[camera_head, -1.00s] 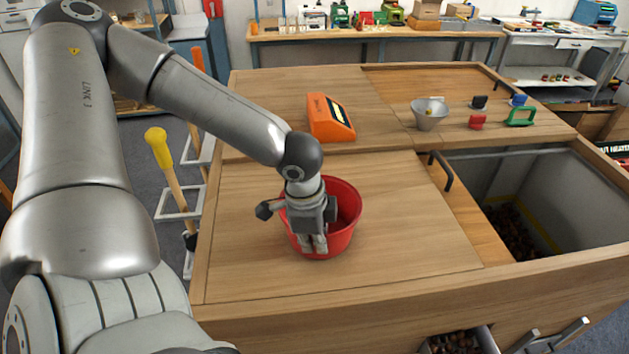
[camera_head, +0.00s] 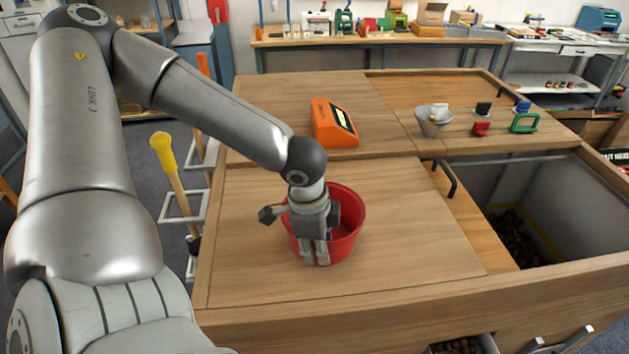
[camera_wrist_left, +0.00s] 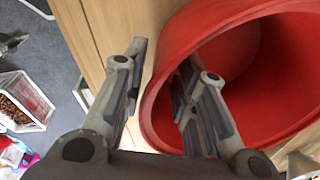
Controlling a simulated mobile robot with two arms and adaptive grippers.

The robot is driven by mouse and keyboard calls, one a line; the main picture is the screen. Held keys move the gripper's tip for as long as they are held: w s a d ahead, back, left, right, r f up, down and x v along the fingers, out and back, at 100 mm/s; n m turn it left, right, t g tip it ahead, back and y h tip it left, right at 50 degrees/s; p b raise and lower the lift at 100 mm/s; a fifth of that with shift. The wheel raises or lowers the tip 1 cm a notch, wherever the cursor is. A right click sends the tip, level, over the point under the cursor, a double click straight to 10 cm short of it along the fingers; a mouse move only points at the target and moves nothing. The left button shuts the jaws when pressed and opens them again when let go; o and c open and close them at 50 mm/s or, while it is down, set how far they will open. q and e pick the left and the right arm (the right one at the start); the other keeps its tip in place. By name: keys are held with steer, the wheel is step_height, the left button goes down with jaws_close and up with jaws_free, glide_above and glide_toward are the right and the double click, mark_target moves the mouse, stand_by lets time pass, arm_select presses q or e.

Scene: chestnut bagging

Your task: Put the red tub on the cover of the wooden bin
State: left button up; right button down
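The red tub (camera_head: 349,232) stands upright on the closed wooden cover (camera_head: 400,245) of the bin, left of the opening. My left gripper (camera_head: 315,254) points down at the tub's near left side and hides part of it. In the left wrist view, the fingers of my left gripper (camera_wrist_left: 160,85) are spread. One finger is outside the tub (camera_wrist_left: 165,85) and the other lies over its mouth, with the rim between them. A gap shows between the outer finger and the tub wall. My right gripper is out of view.
Right of the cover is an open bin compartment (camera_head: 590,195) with dark contents. A black handle (camera_head: 449,178) stands at the cover's right edge. Behind are an orange device (camera_head: 334,123), a metal bowl (camera_head: 433,126) and small coloured items. The cover's right part is clear.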

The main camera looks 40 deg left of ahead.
arm_select(q)
steer(key=r, duration=0.4)
steer(key=s+r, duration=0.1)
steer(key=r, duration=0.6)
steer(key=shift+s+a+r+p, duration=0.1)
steer(key=shift+s+r+p, duration=0.2)
steer(key=shift+r+p, duration=0.05)
